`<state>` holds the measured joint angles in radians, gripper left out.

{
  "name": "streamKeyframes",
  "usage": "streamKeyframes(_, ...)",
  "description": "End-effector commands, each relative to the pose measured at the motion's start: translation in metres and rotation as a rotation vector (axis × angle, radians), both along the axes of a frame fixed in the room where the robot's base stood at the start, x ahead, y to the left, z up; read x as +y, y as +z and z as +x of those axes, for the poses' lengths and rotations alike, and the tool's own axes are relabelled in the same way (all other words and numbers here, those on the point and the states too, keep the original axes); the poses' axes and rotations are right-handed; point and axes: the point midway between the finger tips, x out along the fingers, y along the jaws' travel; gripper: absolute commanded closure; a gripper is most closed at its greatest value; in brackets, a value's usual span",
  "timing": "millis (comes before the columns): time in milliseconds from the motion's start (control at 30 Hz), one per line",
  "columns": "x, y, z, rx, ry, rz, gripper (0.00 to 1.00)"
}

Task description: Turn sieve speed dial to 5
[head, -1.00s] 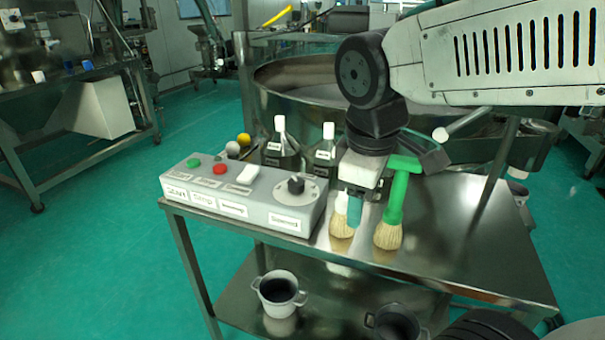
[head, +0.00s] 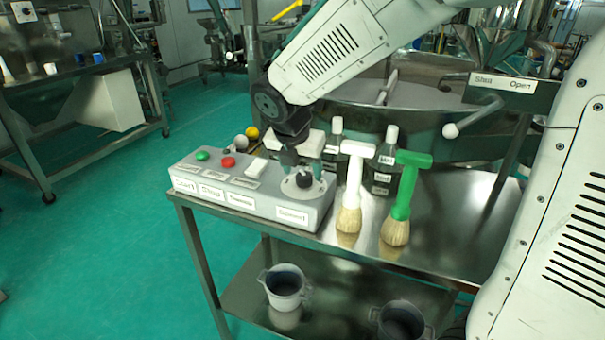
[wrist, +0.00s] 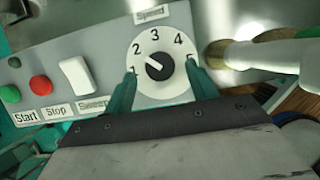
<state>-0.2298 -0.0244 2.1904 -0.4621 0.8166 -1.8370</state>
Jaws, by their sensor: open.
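The speed dial is a black knob (wrist: 160,66) on a round white plate numbered 1 to 5, on the right end of a grey control box (head: 262,208). In the wrist view its pale pointer mark points up and left, around 1 to 2. In the head view the knob (head: 303,182) sits under my gripper (head: 302,165). My gripper, also in the wrist view (wrist: 161,76), is open, with its green fingers on either side of the dial plate and a gap to the knob on both sides. I cannot tell whether the fingertips reach the knob's height.
The box also carries a green button (head: 202,156), a red button (head: 228,162) and a white switch (head: 257,167). A white brush (head: 350,200) and a green brush (head: 398,205) stand close to its right. Dark bottles (head: 383,173) stand behind. The metal table (head: 440,235) is clear further right.

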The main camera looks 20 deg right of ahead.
Motion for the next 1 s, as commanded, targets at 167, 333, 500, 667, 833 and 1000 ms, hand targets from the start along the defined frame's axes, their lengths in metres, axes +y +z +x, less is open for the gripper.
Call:
streamKeyframes(167,-0.006,-0.018,0.005,0.000,-0.002,0.000,0.43)
streamKeyframes(333,-0.007,-0.022,0.007,-0.001,-0.002,0.001,0.43)
streamKeyframes(500,-0.007,-0.022,0.007,-0.002,-0.002,0.001,0.43)
streamKeyframes(667,-0.007,-0.022,0.007,-0.002,-0.002,0.001,0.87)
streamKeyframes(833,-0.007,-0.022,0.007,-0.001,-0.005,0.001,0.87)
streamKeyframes(1000,-0.007,-0.022,0.007,-0.001,-0.032,0.001,0.87)
